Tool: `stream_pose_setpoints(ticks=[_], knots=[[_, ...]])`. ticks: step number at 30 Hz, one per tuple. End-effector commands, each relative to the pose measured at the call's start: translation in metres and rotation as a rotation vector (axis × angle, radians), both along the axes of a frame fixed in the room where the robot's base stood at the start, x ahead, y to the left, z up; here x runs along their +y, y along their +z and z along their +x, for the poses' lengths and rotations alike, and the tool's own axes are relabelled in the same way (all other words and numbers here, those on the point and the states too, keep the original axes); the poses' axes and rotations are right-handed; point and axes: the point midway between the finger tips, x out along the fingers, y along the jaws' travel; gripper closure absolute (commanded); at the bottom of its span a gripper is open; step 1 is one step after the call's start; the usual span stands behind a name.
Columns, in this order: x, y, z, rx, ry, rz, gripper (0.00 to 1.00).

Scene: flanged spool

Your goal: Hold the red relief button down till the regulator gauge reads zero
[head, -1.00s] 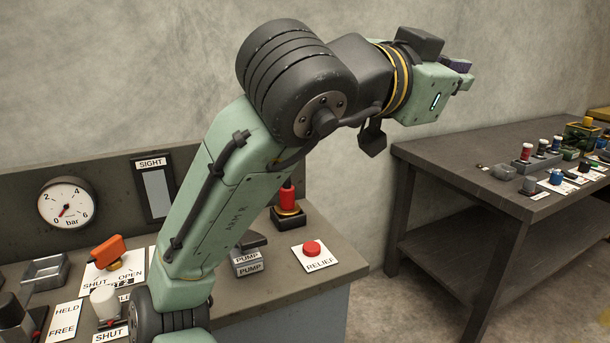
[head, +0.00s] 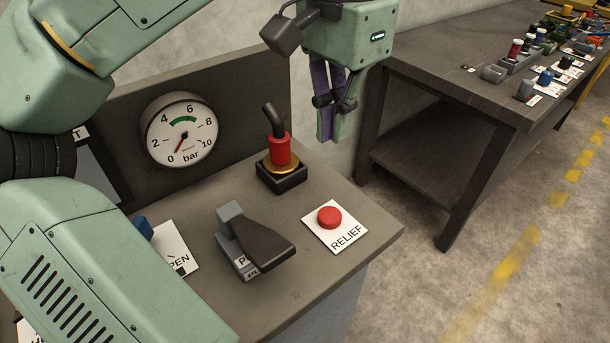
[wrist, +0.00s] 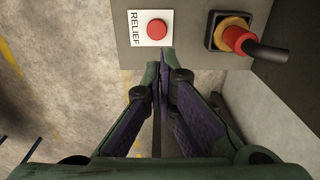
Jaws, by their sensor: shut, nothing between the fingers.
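The red relief button (head: 329,217) sits on a white RELIEF card (head: 347,238) near the bench's right corner, uncovered. It also shows in the wrist view (wrist: 157,28), just beyond my fingertips. The regulator gauge (head: 180,135) has a 0 to 10 bar scale with a green band; its red needle points down-left, close to the 0 mark, and the exact reading is too small to tell. My gripper (head: 333,138) is shut and empty, its fingers pointing down. It is raised, apart from the button; the fingertips also show in the wrist view (wrist: 161,56).
A red fitting with a black bent pipe (head: 276,145) stands behind the button. A dark pump pedal (head: 254,240) is left of it. My arm covers the bench's left side. A second table (head: 450,92) with small parts stands at the back right.

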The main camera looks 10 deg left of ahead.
Motion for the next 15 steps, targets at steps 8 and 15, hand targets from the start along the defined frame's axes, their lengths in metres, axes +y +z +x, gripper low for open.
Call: stream_pose_setpoints(ticks=[8,15], knots=[[0.0025,0.0000,-0.0044,0.028,0.005,0.016,1.00],[0.0023,-0.0043,-0.0042,0.028,0.004,0.015,1.00]])
